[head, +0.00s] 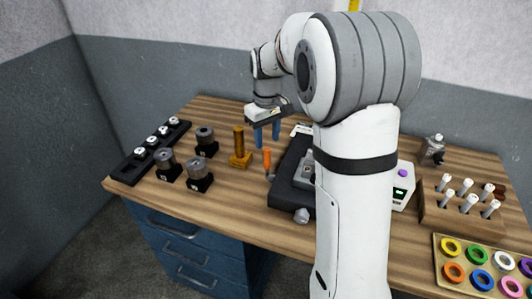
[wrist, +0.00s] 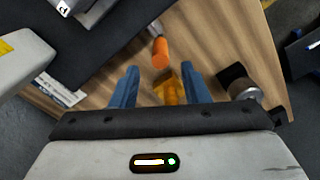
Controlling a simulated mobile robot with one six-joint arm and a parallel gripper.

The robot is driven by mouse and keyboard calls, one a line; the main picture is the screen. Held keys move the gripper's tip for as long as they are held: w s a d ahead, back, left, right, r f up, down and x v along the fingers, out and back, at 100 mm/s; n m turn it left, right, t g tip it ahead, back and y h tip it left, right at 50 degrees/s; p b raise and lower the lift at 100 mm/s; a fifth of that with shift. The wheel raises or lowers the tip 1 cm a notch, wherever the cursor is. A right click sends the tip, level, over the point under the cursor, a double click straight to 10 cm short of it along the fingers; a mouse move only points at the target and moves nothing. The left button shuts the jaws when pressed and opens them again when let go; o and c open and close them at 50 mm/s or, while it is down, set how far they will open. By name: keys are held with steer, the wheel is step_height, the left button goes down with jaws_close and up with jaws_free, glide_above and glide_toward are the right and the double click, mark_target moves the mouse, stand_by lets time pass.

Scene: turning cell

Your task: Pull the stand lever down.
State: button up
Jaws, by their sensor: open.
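The lever with the orange handle (head: 267,160) stands nearly upright at the left edge of the black stand (head: 290,185). In the wrist view its orange grip (wrist: 160,54) on a grey shaft shows just ahead of the gap between my fingertips. My gripper (head: 267,145) is open, with its two blue fingers pointing down, behind the lever in the head view. In the wrist view my gripper (wrist: 160,70) has nothing between its fingers that it touches visibly. My arm hides much of the stand.
A brass post (head: 239,146) stands left of the lever; it shows amber below my fingers in the wrist view (wrist: 172,90). Several dark blocks with grey cylinders (head: 199,172) and a black rack (head: 150,153) stand further left. A wooden pin holder (head: 455,222) and a ring tray (head: 447,284) are right.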

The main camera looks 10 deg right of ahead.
mark_target(267, 155)
step_height(267, 155, down, 7)
steer(key=shift+p, duration=0.4)
steer(key=shift+c, duration=0.2)
jaws_close()
